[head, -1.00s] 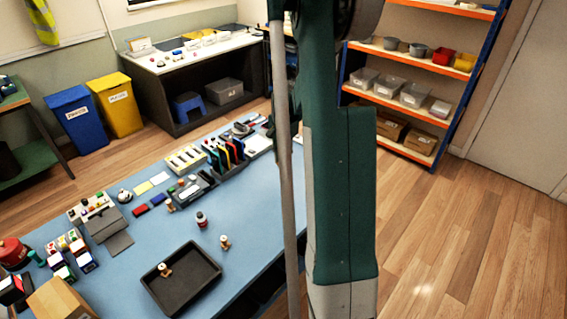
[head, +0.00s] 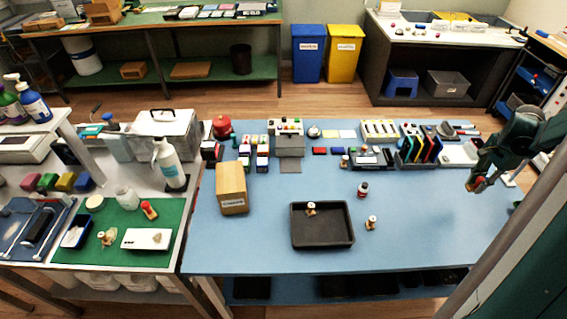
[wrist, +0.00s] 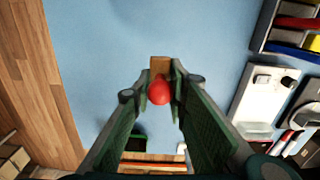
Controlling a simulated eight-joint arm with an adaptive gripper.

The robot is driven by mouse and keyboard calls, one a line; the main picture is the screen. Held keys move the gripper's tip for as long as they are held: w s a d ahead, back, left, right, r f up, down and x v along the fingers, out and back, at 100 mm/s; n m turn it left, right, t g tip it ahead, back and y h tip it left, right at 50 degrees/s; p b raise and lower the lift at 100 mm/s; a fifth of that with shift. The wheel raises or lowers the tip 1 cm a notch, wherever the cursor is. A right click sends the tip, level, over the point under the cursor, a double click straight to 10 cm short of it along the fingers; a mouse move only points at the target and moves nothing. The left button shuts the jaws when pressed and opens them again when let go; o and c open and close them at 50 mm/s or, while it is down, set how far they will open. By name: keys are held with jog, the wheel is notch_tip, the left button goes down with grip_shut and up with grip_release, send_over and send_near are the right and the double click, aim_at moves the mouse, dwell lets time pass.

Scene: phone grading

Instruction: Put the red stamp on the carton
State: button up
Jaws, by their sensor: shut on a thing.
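My gripper (head: 478,184) is at the right of the head view, above the right part of the blue table. In the wrist view my gripper (wrist: 161,78) is shut on the red stamp, which shows a round red knob (wrist: 159,92) and a tan block (wrist: 160,64) between the fingertips. The stamp is small and partly hidden by the fingers in the head view. The carton (head: 231,186) is a brown box with a white label, standing upright on the left part of the blue table, far from my gripper.
A black tray (head: 322,241) holds a small wooden-knobbed piece; a similar one (head: 371,223) stands right of it. Organizers and coloured boxes line the table's back.

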jog(key=w+a+r+n+p, duration=0.1)
jog(key=w+a+r+n, duration=0.1)
jog(key=w+a, duration=0.6)
jog(key=w+a+r+n+p, duration=0.15)
jog(key=w+a, duration=0.25)
jog(key=a, duration=0.8)
jog(key=w+a+r+n+p, duration=0.1)
jog(key=w+a+n, duration=0.1)
jog(key=a, duration=0.5)
jog(key=w+a+r+n, duration=0.1)
jog(key=w+a, duration=0.1)
jog(key=a, duration=0.4)
notch_tip(320, 180, up, 8)
jog(key=n+p, duration=0.6)
jog(key=n, duration=0.5)
send_over(230, 175)
jog(key=shift+s+f, duration=0.1)
jog(key=shift+f, duration=0.1)
jog(key=shift+f, duration=3.1)
